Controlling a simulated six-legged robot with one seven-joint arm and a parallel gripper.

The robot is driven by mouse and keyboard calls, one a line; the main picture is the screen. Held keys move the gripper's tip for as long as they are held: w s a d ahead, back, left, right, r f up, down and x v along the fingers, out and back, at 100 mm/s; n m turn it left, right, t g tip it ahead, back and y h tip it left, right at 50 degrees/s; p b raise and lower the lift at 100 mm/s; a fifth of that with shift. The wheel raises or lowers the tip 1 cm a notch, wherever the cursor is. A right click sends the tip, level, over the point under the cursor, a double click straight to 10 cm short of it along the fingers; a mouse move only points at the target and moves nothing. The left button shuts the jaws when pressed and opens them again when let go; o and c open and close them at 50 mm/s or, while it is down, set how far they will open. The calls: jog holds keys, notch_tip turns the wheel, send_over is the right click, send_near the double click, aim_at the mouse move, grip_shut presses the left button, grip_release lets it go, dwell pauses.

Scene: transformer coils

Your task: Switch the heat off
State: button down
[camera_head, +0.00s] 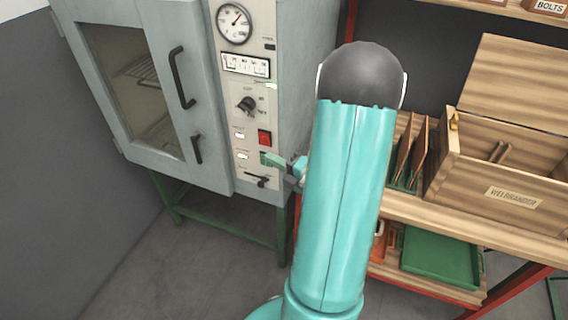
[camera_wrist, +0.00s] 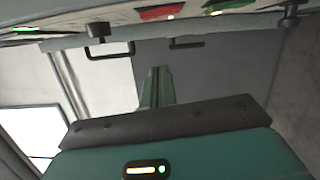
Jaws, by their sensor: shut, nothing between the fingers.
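The grey oven (camera_head: 165,85) has a pale control panel (camera_head: 229,84) on its right side. The panel carries a black rotary knob (camera_head: 246,105), a red switch (camera_head: 264,137) and a black lever (camera_head: 258,180) at the bottom. The red switch also shows at the top of the wrist view (camera_wrist: 160,12), with a green switch (camera_wrist: 230,5) to its right. My gripper (camera_head: 271,159) is shut and empty, its green fingers in front of the panel just below the red switch. I cannot tell whether it touches the panel. The fingers also show in the wrist view (camera_wrist: 157,72).
A round gauge (camera_head: 234,22) and a flat meter (camera_head: 245,63) sit above the knob. Black door handles (camera_head: 180,78) are at the left. A wooden bench with an open wooden box (camera_head: 510,165) and a green tray (camera_head: 440,258) stands at the right.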

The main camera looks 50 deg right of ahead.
aim_at(268, 141)
jog(key=shift+w+d+r, duration=0.1)
jog(key=shift+w+d, duration=0.45)
jog(key=shift+w, duration=0.45)
jog(key=shift+w+d+r, duration=0.1)
jog(key=shift+w+d, duration=0.4)
jog(key=shift+w, duration=0.55)
jog(key=shift+w+d+r, duration=0.1)
jog(key=shift+w+d, duration=0.45)
jog(key=shift+w, duration=0.45)
jog(key=shift+d, duration=0.1)
jog(key=shift+w+d+r, duration=0.15)
jog(key=shift+d, duration=0.2)
jog(key=shift+a, duration=0.15)
